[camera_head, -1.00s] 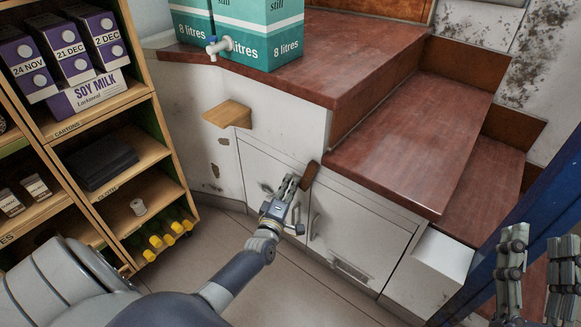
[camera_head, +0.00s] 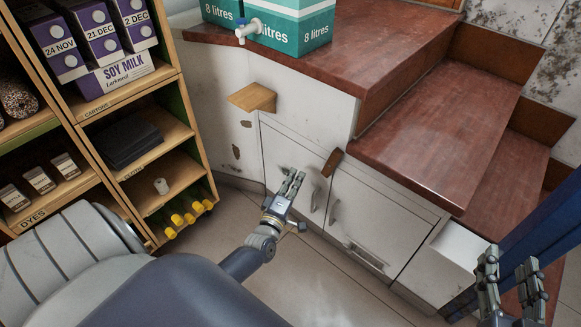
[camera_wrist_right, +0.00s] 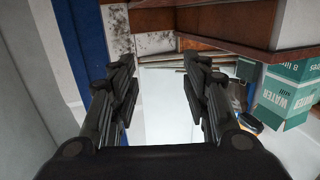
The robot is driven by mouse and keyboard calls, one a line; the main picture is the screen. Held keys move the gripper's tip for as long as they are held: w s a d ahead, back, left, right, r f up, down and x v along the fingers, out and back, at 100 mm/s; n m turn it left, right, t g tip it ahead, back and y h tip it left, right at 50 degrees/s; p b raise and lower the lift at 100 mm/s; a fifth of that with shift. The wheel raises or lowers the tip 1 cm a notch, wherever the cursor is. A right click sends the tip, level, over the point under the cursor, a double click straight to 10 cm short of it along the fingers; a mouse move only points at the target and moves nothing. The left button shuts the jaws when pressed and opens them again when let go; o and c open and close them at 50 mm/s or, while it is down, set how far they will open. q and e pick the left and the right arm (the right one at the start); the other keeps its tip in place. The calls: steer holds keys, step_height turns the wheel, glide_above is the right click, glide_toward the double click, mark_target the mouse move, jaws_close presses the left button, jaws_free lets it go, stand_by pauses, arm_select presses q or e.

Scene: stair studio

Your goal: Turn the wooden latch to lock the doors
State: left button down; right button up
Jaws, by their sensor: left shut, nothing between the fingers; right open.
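The brown wooden latch (camera_head: 332,162) sits at the top of the seam between the two white cupboard doors, tilted, its upper end leaning right. The left door (camera_head: 288,160) and the right door (camera_head: 365,215) both look closed, each with a metal handle near the seam. My left gripper (camera_head: 296,175) is shut and empty, in front of the left door, left of the latch and apart from it in the picture. My right gripper (camera_head: 508,262) is open and empty at the lower right. Its two fingers also show in the right wrist view (camera_wrist_right: 160,85), with nothing between them.
Red-brown wooden steps (camera_head: 440,130) rise above and right of the doors. A small wooden ledge (camera_head: 253,97) sticks out of the white wall at upper left. A shelf unit (camera_head: 185,120) with cartons stands left. A blue post (camera_head: 545,235) is beside my right gripper. Floor in front is clear.

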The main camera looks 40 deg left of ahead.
arm_select(q)
steer(key=shift+v, duration=1.6)
arm_select(e)
steer(key=shift+s+d+f+g+h, duration=0.2)
steer(key=shift+f+g, duration=0.3)
steer(key=shift+f, duration=0.35)
steer(key=shift+s+d+f+g+h, duration=0.1)
steer(key=shift+s+d+f+g, duration=0.1)
steer(key=shift+f+g, duration=0.5)
steer(key=shift+f, duration=0.1)
